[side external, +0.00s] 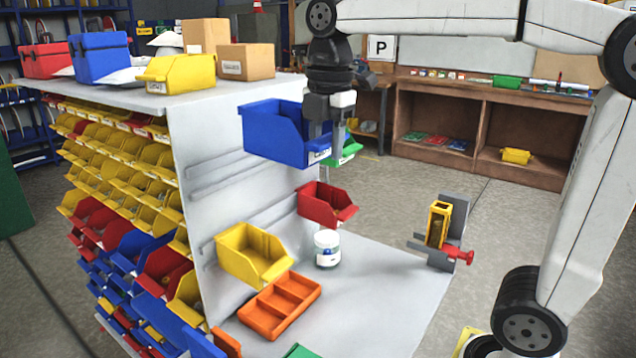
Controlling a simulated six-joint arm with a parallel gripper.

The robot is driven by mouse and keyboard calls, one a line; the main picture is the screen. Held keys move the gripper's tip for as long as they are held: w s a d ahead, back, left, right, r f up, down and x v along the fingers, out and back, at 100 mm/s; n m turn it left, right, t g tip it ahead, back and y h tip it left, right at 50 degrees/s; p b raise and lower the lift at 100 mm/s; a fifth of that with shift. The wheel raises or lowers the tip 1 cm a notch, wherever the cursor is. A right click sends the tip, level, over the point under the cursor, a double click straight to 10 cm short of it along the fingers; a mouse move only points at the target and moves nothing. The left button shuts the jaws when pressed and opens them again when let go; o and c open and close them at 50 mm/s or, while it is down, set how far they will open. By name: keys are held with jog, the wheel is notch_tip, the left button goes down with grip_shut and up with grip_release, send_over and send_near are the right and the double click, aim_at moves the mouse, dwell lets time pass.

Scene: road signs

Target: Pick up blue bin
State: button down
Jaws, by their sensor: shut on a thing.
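A blue bin (272,132) hangs in the air beside the upper edge of the grey panel, above the lower work surface. My gripper (326,134) points down and is shut on the right wall of the blue bin. The bin looks about level, with its open side up. A green bin (345,153) shows partly behind the gripper; what holds it up is hidden. A red bin (327,203) is lower down, below the blue bin and apart from it.
A yellow bin (252,253), an orange divided tray (280,306), a white jar (327,248) and a grey vise (446,232) are on or over the lower surface (385,280). The upper top (140,98) carries a blue box (99,57), a yellow bin (178,76) and cardboard boxes (246,62).

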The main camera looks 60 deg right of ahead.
jog(key=shift+s+r, duration=0.4)
jog(key=shift+s, duration=0.45)
jog(key=shift+f, duration=0.1)
jog(key=d+f, duration=0.5)
jog(key=f, duration=0.3)
jog(key=d+f, duration=0.4)
jog(key=f, duration=0.3)
jog(key=s+d+f, duration=0.2)
jog(key=s+f, duration=0.1)
jog(key=f, duration=0.3)
jog(key=s+d+f, duration=0.3)
jog(key=s+f, duration=0.1)
jog(key=f, duration=0.3)
jog(key=shift+s, duration=0.25)
jog(key=shift+w+d, duration=0.1)
jog(key=shift+w, duration=0.1)
jog(key=w, duration=2.1)
dwell(0.4)
